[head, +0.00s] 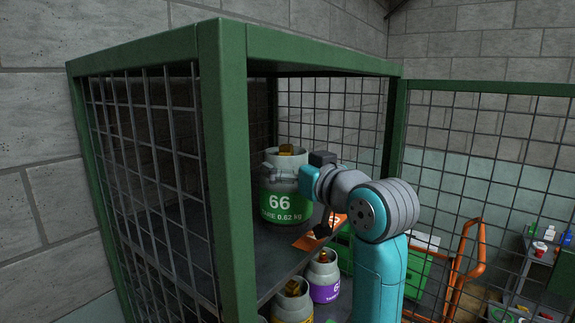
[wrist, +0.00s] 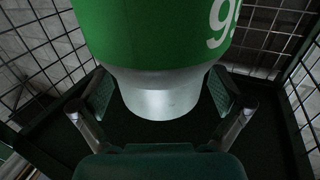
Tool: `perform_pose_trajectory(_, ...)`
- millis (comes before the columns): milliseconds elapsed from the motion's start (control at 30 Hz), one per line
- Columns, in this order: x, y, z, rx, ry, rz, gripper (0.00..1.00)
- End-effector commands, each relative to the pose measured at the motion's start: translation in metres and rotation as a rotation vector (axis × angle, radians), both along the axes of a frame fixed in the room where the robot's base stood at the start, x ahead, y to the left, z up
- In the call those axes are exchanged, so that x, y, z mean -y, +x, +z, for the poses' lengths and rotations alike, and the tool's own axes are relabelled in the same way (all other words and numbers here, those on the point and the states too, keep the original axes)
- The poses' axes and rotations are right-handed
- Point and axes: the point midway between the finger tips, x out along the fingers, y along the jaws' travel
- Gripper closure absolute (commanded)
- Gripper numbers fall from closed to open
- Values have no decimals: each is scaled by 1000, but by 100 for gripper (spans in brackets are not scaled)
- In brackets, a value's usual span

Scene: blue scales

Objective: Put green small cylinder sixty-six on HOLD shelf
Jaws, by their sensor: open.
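The green small cylinder 66 (head: 284,205) has a pale top and a label reading 66 and TARE 0.62 kg. In the head view it appears to stand upright on the upper shelf (head: 262,268) of the green cage. My gripper (head: 283,176) is at the cylinder's upper part, reaching in from the right. In the wrist view the cylinder's green body (wrist: 150,32) and pale collar (wrist: 160,98) show between my open fingers (wrist: 162,98), one on each side. An orange label (head: 304,242) is on the shelf's front edge, partly hidden by my arm; its word cannot be read.
The cage's green post (head: 228,170) and mesh sides bound the shelf. A purple-labelled cylinder (head: 323,285) and a yellow-labelled one (head: 291,303) stand below. The mesh door (head: 480,88) is open at right, with an orange-handled cart (head: 470,262) beyond it.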

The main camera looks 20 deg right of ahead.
Motion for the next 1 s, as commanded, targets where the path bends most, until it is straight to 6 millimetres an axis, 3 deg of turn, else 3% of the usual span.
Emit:
perform_pose_trajectory(300, 15, -62, 0, 3, -1, -1, 0)
perform_pose_trajectory(500, 23, -91, 0, 3, 0, -1, 0)
perform_pose_trajectory(700, 25, -103, -1, 1, -1, 1, 0)
perform_pose_trajectory(1000, 25, -104, -1, 1, -1, 1, 0)
